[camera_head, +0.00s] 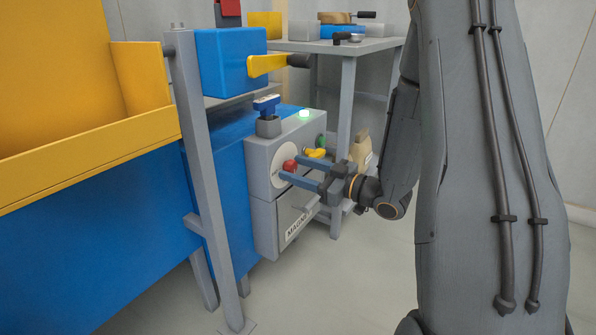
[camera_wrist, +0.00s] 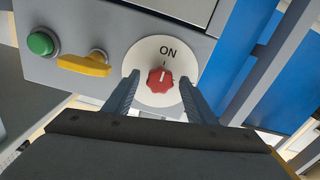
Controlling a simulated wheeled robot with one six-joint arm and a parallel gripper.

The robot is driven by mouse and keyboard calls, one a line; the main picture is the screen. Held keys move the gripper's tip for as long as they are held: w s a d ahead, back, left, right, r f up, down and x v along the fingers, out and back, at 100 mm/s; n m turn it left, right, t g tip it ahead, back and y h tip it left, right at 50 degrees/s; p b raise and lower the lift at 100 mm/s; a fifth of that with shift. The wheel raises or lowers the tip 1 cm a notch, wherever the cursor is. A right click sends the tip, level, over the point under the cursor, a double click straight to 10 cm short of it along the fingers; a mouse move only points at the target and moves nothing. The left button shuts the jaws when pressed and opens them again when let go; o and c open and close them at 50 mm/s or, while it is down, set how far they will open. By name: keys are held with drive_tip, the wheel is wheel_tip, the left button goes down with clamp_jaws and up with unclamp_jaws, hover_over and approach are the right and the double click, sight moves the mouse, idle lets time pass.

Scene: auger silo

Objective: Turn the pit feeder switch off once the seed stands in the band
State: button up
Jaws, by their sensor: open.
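A red rotary knob (camera_head: 290,165) sits on a round white dial (camera_head: 279,178) on the side of a grey control box (camera_head: 262,155). In the wrist view the red knob (camera_wrist: 160,80) has a white mark turned toward the word ON on the white dial (camera_wrist: 149,58). No label naming the pit feeder is readable. My gripper (camera_head: 291,169) is open, with one finger on each side of the knob in the wrist view (camera_wrist: 160,85). Whether the fingers touch it, I cannot tell. No seed or level band is visible.
A yellow lever (camera_wrist: 84,64) and a green button (camera_wrist: 41,43) are beside the dial. A green lamp (camera_head: 304,114) glows atop the box near a blue handle (camera_head: 266,104). A yellow-handled blue block (camera_head: 232,62) stands above. A grey table (camera_head: 350,48) is behind; floor at right is clear.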

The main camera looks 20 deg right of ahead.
drive_tip(key=c, duration=1)
drive_tip(key=shift+c, duration=0.2)
drive_tip(key=shift+r+m+p, duration=0.1)
drive_tip(key=shift+m+p, duration=0.2)
drive_tip(key=shift+p, duration=0.45)
drive_tip(key=m+p, duration=0.1)
drive_tip(key=p, duration=0.2)
drive_tip(key=shift+s+r+m, duration=0.1)
drive_tip(key=shift+m, duration=0.2)
drive_tip(key=m+p, duration=0.4)
drive_tip(key=p, duration=0.3)
drive_tip(key=m+p, duration=0.6)
drive_tip(key=p, duration=0.1)
drive_tip(key=m+p, duration=0.1)
drive_tip(key=m, duration=0.1)
drive_tip(key=m+p, duration=0.1)
drive_tip(key=m, duration=0.1)
drive_tip(key=m+p, duration=0.1)
drive_tip(key=shift+f+m, duration=0.25)
drive_tip(key=shift+m, duration=0.15)
